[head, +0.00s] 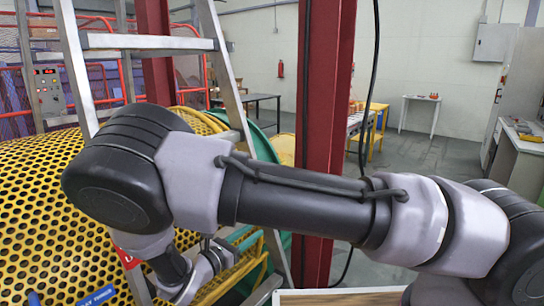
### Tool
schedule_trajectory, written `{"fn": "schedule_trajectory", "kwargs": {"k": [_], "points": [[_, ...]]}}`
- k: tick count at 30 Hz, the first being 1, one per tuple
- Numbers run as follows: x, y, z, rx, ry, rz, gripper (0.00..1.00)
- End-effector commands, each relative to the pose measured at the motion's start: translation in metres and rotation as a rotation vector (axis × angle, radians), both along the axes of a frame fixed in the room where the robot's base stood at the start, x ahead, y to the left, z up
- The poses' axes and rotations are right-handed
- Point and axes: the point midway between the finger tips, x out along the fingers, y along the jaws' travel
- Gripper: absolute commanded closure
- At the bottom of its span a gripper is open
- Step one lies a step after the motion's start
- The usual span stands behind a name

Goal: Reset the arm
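My arm stretches across the lower half of the head view, bent at a dark joint on the left. Its far end drops down behind that bend to the lower left, where my wrist shows in front of the yellow perforated guard (40,190). The fingers of my gripper cannot be made out, so I cannot tell whether it is open or shut or holds anything.
A metal ladder (150,42) leans close behind my arm on the left. A red steel column (325,90) stands just behind the forearm. A control panel (47,90) is at the far left. A bench (522,140) stands at right. Open floor (410,155) lies beyond the column.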

Motion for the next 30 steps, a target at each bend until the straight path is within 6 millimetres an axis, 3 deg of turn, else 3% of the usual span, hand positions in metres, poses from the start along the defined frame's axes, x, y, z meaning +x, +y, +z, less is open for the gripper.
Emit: {"fn": "schedule_trajectory", "kwargs": {"k": [17,26,30], "points": [[0.012,-0.029,0.024,0.159,0.032,-0.163,0.60],[0.022,-0.067,0.056,0.370,0.053,-0.375,0.60],[0.026,-0.096,0.082,0.544,0.055,-0.541,0.60]]}}
